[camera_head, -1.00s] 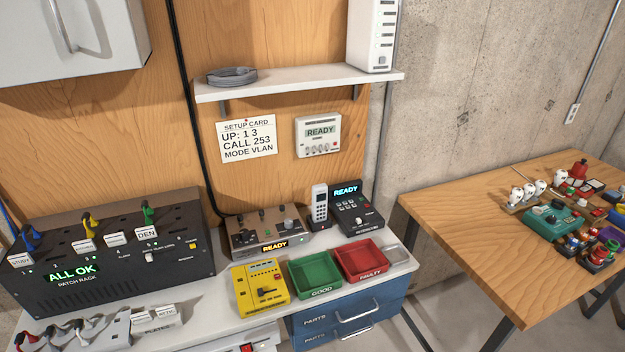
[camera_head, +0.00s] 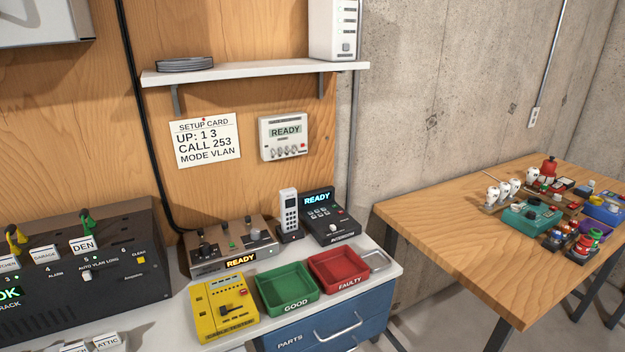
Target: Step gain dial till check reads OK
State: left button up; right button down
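I cannot read a label for the gain dial or the check readout on any device. A brown box with knobs and a lit READY display (camera_head: 240,261) stands on the white bench; its dark dial (camera_head: 205,250) is at the left. A white wall unit (camera_head: 284,138) reads READY and has several small knobs below its screen. A black intercom-like box (camera_head: 328,216) also reads READY. A teal device (camera_head: 527,217) on the wooden table is too small to read. Neither of my grippers is in view.
A black patch rack (camera_head: 100,275) stands at left. A yellow tester (camera_head: 222,308), a green GOOD tray (camera_head: 287,286), a red FAULTY tray (camera_head: 338,270) and a cordless phone (camera_head: 289,215) share the bench. The wooden table's (camera_head: 450,235) near left part is clear.

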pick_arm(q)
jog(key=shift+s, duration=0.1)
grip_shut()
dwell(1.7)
